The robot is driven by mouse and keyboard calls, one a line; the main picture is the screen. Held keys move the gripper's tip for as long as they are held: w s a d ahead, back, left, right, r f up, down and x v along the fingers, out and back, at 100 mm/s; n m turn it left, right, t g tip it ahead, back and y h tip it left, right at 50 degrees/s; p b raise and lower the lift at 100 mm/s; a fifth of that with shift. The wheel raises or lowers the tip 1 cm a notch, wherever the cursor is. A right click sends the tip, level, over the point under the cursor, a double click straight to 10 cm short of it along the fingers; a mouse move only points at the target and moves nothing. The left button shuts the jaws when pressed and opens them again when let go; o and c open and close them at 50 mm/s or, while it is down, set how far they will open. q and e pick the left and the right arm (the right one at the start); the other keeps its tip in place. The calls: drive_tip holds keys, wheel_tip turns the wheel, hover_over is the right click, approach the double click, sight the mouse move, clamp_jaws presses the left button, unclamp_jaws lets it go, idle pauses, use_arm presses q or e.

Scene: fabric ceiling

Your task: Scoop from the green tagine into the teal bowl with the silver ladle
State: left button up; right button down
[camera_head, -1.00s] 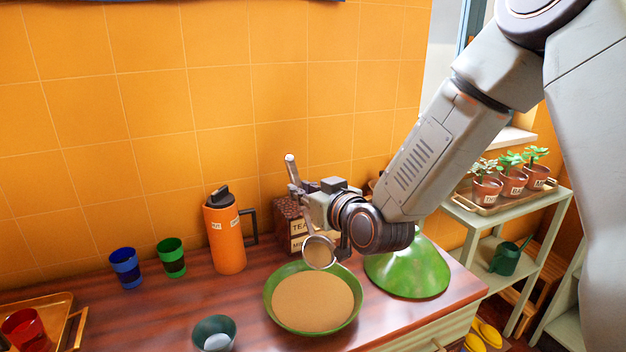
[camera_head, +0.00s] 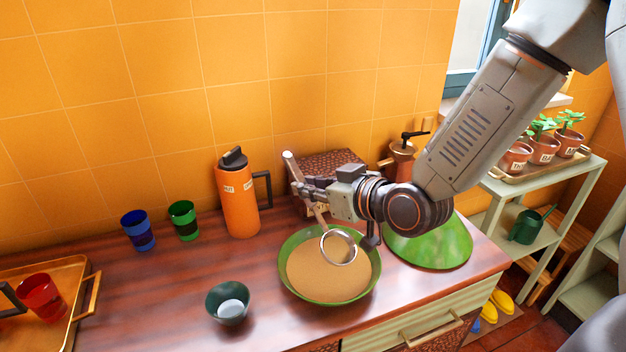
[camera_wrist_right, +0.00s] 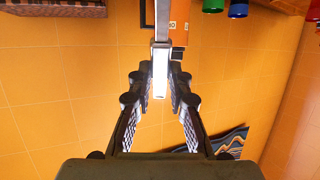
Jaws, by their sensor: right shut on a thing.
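The green tagine (camera_head: 289,290) is an open dish of tan grainy food on the wooden counter. My right gripper (camera_head: 306,190) is shut on the silver ladle (camera_head: 339,247) by its handle, above the tagine's far side. The ladle tilts, its handle end up to the left and its round cup low over the food. I cannot tell whether the cup touches the food or holds any. The handle (camera_wrist_right: 161,60) shows between the fingers in the right wrist view. The teal bowl (camera_head: 214,303) stands left of the tagine, with a pale patch inside. My left gripper is out of view.
A green cone-shaped lid (camera_head: 435,247) stands right of the tagine. An orange flask (camera_head: 238,205), a patterned box (camera_head: 335,163) and a grinder (camera_head: 402,160) stand behind. Blue (camera_head: 138,232) and green (camera_head: 184,220) cups are left. Counter around the teal bowl is clear.

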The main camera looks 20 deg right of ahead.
drive_tip(key=shift+a+r, duration=0.1)
drive_tip(key=shift+a, duration=0.2)
drive_tip(key=shift+w+a+g+p, duration=0.15)
drive_tip(key=shift+w+g+p, duration=0.05)
drive_tip(key=shift+g+p, duration=0.2)
drive_tip(key=shift+w+f+g+h+p, duration=0.3)
drive_tip(key=shift+w+f+g+p, duration=0.4)
drive_tip(key=shift+w+p, duration=0.25)
drive_tip(key=shift+w+f, duration=0.15)
drive_tip(key=shift+w, duration=0.05)
drive_tip(key=g+p, duration=0.1)
drive_tip(key=w+f+g+p, duration=0.1)
drive_tip(key=p, duration=0.1)
drive_tip(key=w+a+g+h+p, duration=0.1)
drive_tip(key=p, duration=0.1)
drive_tip(key=shift+a+f, duration=0.1)
drive_tip(key=shift+f, duration=0.15)
drive_tip(key=shift+w+d+f, duration=0.2)
drive_tip(key=shift+w, duration=0.05)
drive_tip(key=shift+s+a+r, duration=0.1)
drive_tip(key=shift+s+a, duration=0.05)
